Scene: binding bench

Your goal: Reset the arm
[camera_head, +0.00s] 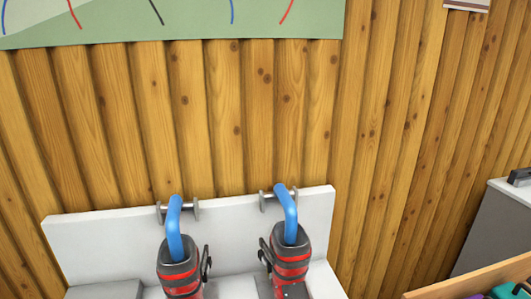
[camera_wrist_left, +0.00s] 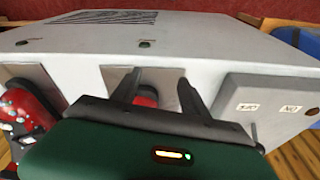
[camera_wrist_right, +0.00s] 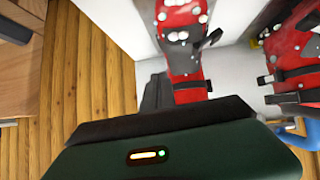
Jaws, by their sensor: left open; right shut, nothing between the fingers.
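In the left wrist view my left gripper (camera_wrist_left: 157,80) is open, its two dark fingers apart in front of a pale grey bench face. A small red part shows between and beyond the fingers; I see no contact with it. In the right wrist view my right gripper (camera_wrist_right: 157,90) is shut and empty, its dark fingers together just below a red and black boot-like piece (camera_wrist_right: 187,45). Whether they touch it I cannot tell. Neither gripper shows in the head view.
In the head view two black and red boot-like pieces (camera_head: 180,276) (camera_head: 291,262) with blue bent tubes stand against a white back panel (camera_head: 100,238). A plank wall (camera_head: 230,120) rises behind. A grey case (camera_head: 495,235) and a wooden-edged box (camera_head: 470,283) are at right.

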